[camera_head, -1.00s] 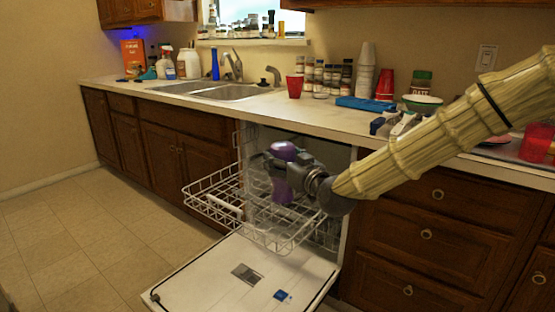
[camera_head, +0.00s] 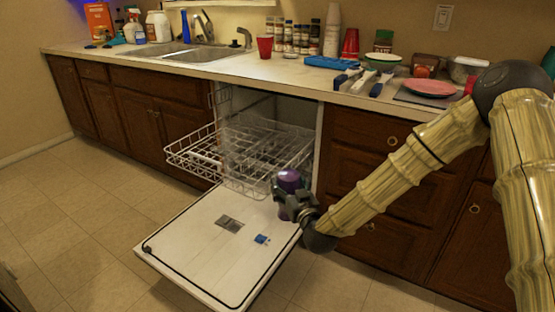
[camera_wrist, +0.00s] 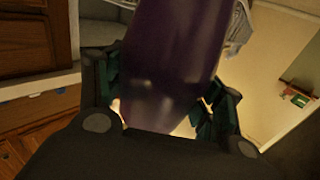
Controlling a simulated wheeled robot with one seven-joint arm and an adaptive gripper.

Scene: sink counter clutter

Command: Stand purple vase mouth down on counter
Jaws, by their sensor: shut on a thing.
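The purple vase (camera_head: 289,181) is held in my gripper (camera_head: 294,205), in front of the dishwasher and over the right part of its lowered door. In the wrist view the vase (camera_wrist: 168,60) fills the upper middle, between the two dark green finger pads of my gripper (camera_wrist: 160,108). My gripper is shut on it. Which end of the vase is the mouth I cannot tell. The counter (camera_head: 300,77) runs along the wall behind and above the vase, well apart from it.
The dishwasher door (camera_head: 200,260) lies open, with a white wire rack (camera_head: 195,155) pulled out above it. A red cup (camera_head: 265,46), jars, a blue cloth (camera_head: 330,62), brushes and a red plate (camera_head: 430,87) crowd the counter. A bare strip shows near its front edge.

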